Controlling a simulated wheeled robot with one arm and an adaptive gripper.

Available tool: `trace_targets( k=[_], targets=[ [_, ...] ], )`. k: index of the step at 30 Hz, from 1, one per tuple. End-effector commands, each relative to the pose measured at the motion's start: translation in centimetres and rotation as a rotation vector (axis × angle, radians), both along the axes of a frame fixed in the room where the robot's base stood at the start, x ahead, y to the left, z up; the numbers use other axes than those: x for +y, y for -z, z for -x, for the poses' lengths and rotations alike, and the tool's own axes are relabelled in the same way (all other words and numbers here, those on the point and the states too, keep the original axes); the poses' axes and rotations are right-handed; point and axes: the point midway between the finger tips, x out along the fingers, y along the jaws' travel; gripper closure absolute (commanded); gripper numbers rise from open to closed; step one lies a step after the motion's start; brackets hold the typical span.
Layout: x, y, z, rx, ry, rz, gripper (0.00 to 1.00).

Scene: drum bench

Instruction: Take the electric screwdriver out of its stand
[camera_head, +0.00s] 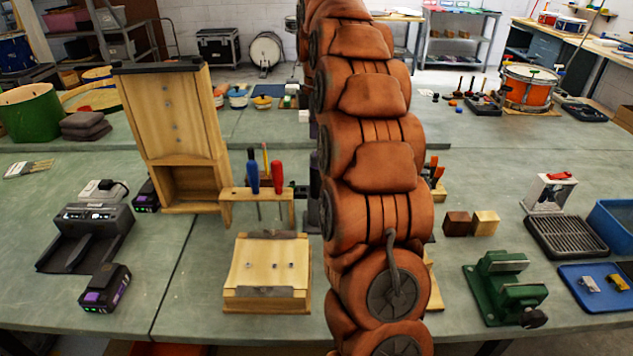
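I cannot make out the electric screwdriver or its stand for certain. My orange arm runs from top to bottom through the middle of the view and hides the bench behind it. A small dark object (312,212) shows just left of the arm, and an orange-and-black object (434,171) shows just right of it; both are partly hidden and I cannot tell what they are. A wooden rack (232,211) left of the arm holds hand tools with a blue handle (252,176) and a red handle (277,176). My gripper is not in view.
A wooden block stand (265,272) sits near the front edge. A tall wooden panel (172,120), a black charger (92,222) and a battery (105,289) stand left. A green vise (503,288), wooden cubes (457,224) and a blue tray (598,300) stand right.

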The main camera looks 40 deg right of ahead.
Motion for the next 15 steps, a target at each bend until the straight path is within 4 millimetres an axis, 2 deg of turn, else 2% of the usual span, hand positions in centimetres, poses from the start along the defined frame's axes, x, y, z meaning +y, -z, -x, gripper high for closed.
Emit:
trace_targets(
  k=[8, 15],
  targets=[
    [0.1, 0.6, 0.1, 0.001, 0.001, 0.0, 0.33],
    [0.4, 2.0, 0.3, 0.002, 0.001, -0.001, 0.33]
  ],
)
